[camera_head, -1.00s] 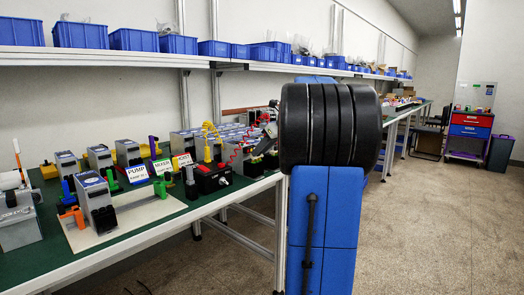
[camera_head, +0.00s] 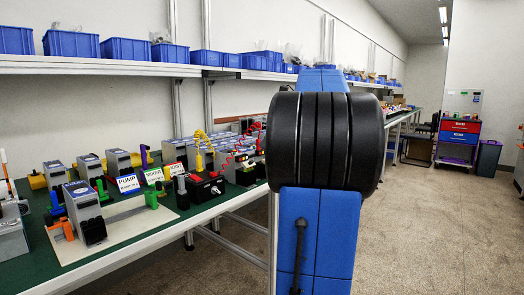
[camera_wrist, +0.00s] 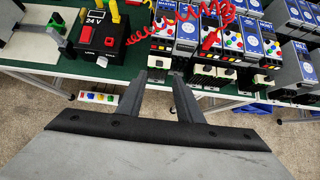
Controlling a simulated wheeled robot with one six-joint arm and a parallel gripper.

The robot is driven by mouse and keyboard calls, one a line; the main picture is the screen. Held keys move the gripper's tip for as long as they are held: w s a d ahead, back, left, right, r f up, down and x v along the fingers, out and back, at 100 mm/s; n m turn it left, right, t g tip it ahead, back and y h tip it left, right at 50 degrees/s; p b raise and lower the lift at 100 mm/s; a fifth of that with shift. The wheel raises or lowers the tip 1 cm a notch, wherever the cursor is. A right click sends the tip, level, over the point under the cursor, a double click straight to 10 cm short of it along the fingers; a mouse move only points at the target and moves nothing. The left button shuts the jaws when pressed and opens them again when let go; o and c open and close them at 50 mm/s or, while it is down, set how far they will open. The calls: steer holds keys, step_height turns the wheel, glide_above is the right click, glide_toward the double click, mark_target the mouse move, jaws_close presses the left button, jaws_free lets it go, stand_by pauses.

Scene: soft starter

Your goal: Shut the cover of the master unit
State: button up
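In the wrist view a row of grey units with blue labels and coloured buttons stands at the table's front edge. In the head view the row is partly hidden behind my arm, and my gripper does not show.
A black 24 V box (camera_wrist: 100,35) with a red switch stands left of the row. A coiled red cable (camera_wrist: 188,14) hangs across the units. A power strip (camera_wrist: 98,97) lies lower down. In the head view, open floor (camera_head: 435,235) lies to the right.

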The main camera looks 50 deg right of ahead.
steer(key=v, duration=0.6)
stand_by(0.5)
